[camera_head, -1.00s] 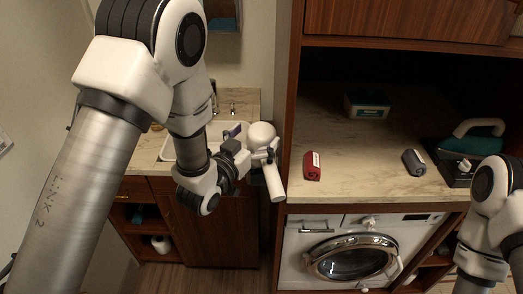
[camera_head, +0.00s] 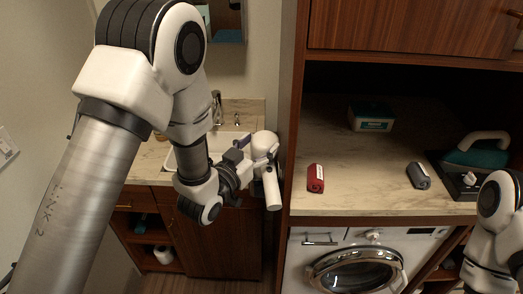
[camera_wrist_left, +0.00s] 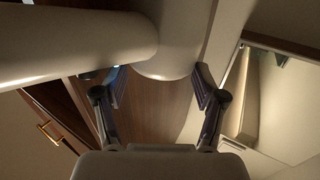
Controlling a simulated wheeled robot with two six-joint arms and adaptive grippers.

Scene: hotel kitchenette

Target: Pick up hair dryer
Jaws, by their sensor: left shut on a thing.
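The white hair dryer (camera_head: 266,150) is at the right end of the sink counter in the head view, with its handle (camera_head: 272,188) hanging down. My left gripper (camera_head: 255,170) is at the hair dryer, shut on it. In the left wrist view the hair dryer's pale body (camera_wrist_left: 85,40) fills the top, and the two fingers of my left gripper (camera_wrist_left: 160,85) reach up on either side of its rounded part. My right arm shows at the right edge of the head view, but its gripper is out of the picture.
A sink (camera_head: 185,157) with a tap (camera_head: 217,108) lies behind my left arm. A wooden cabinet panel (camera_head: 290,120) stands close right of the hair dryer. The right counter (camera_head: 365,190) holds a red roll (camera_head: 315,178), a grey roll (camera_head: 418,176), a box (camera_head: 371,117) and an iron (camera_head: 480,150).

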